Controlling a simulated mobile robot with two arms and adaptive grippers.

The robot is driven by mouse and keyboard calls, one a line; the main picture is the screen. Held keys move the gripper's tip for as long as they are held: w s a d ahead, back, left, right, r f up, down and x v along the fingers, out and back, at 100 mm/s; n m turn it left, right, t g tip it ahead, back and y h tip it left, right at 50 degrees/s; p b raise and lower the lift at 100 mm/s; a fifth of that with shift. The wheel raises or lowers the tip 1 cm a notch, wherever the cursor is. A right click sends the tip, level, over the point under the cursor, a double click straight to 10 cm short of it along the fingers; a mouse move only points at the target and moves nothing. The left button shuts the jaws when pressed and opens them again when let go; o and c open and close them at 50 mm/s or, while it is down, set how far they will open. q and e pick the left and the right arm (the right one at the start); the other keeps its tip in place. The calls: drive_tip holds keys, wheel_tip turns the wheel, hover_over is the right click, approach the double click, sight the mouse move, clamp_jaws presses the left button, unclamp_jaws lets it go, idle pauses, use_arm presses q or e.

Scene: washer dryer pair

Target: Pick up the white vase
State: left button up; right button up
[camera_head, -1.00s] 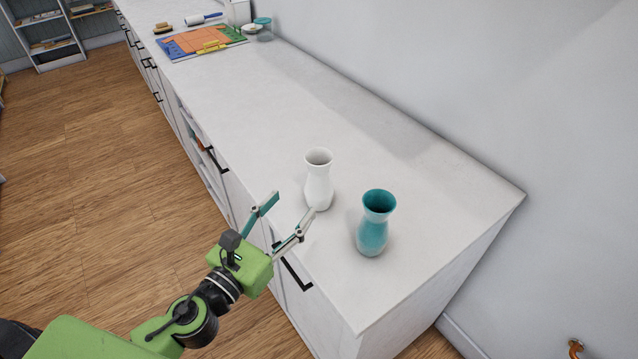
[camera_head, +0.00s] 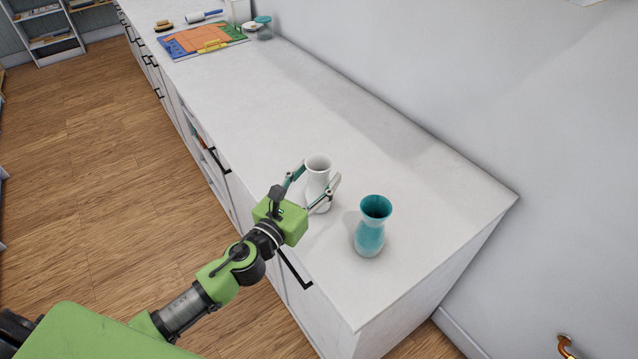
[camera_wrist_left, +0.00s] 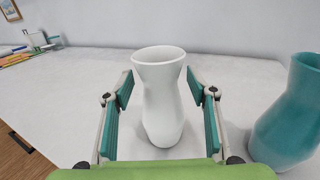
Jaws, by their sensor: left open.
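The white vase (camera_head: 318,178) stands upright on the white counter in the head view. In the left wrist view the white vase (camera_wrist_left: 160,95) is centred between the two fingers. My left gripper (camera_head: 315,184) is open, with one finger on each side of the vase. In the left wrist view a gap shows between the vase and each finger of the left gripper (camera_wrist_left: 161,100). The lower part of the vase is partly hidden by the gripper in the head view. My right gripper is not in view.
A teal vase (camera_head: 371,228) stands on the counter (camera_head: 270,110) close to the right of the white vase; it also shows in the left wrist view (camera_wrist_left: 288,125). A wall (camera_head: 450,90) runs behind the counter. A colourful board (camera_head: 203,41) and small items lie at the far end.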

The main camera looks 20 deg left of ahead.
use_arm(q)
drive_tip(key=shift+w+d, duration=0.2)
drive_tip(key=shift+w, duration=0.4)
drive_tip(key=c, duration=1.4)
drive_tip(key=shift+c, duration=0.2)
drive_tip(key=shift+r, duration=0.1)
